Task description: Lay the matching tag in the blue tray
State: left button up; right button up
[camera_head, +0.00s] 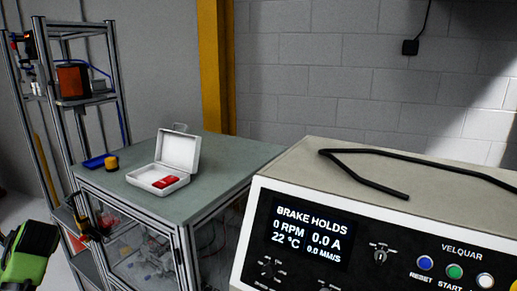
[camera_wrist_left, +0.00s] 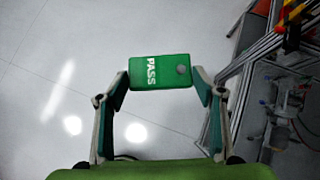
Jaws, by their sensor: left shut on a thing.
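A green tag (camera_wrist_left: 160,72) marked PASS is held between the two fingers of my left gripper (camera_wrist_left: 161,82), above the floor in the left wrist view. In the head view a green and black part of my left arm shows at the lower left edge; the tag cannot be made out there. The small blue tray (camera_head: 94,162) lies at the far left of the grey-green bench top. A red tag (camera_head: 166,182) lies in the open white case (camera_head: 180,152) on the same bench. The display (camera_head: 309,231) reads BRAKE HOLDS, 0 RPM, 0.0 A. My right gripper is not in view.
A metal-framed shelf (camera_head: 73,30) rises behind the bench (camera_head: 225,155). The bench's right part is clear.

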pick_arm(q)
jog(key=s+a+f+n, duration=0.1)
jog(key=s+a, duration=0.5)
jog(key=s, duration=0.2)
jog(key=w+d+f+m+t, duration=0.1)
jog(key=w+d+f, duration=0.2)
jog(key=d+f, duration=0.2)
jog(key=w+d+f+m, duration=0.2)
jog(key=w+d+f, duration=0.1)
jog(key=d+f, duration=0.2)
jog(key=w+d+f+m+t+h, duration=0.1)
jog(key=w+d+m+t, duration=0.15)
jog(key=d, duration=1.15)
jog(key=w+d+r+m+t+h, duration=0.25)
jog(key=d+r, duration=0.25)
jog(key=r, duration=0.3)
jog(key=w+d+r+m+t+h, duration=0.1)
jog(key=w+d+r+m, duration=0.25)
jog(key=d+r, duration=0.35)
jog(key=s+d+r+m+t+h, duration=0.1)
jog(key=s+d+r+m+h, duration=0.45)
jog(key=d+r, duration=0.65)
notch_tip(320, 180, down, 15)
jog(key=y+b, duration=0.1)
jog(key=b, duration=1.3)
jog(key=shift+s+r+m, duration=0.15)
jog(key=shift+s+m, duration=0.15)
jog(key=shift+s, duration=0.1)
jog(key=shift+a, duration=0.1)
